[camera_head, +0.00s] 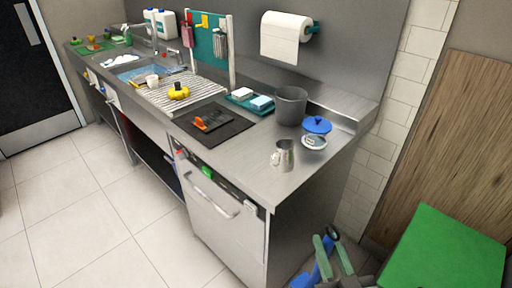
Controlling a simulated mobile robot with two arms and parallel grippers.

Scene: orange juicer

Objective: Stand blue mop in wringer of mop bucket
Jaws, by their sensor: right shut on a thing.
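My right gripper (333,254) is at the bottom edge, right of centre, in front of the counter's end. Its green-grey fingers are shut on a blue part that I take for the blue mop (323,261). Only a short piece of this blue part shows, and more blue shows lower at the frame's bottom edge. The mop's head and most of its length are hidden or cut off. I cannot make out the mop bucket or its wringer. My left gripper is not in view.
A steel counter (262,160) with a dishwasher (215,205) stands left of the gripper. A steel jug (284,156), a grey pot (291,106) and a blue lid (317,125) stand near its end. A green panel (445,252) is at right. The tiled floor (85,225) at left is clear.

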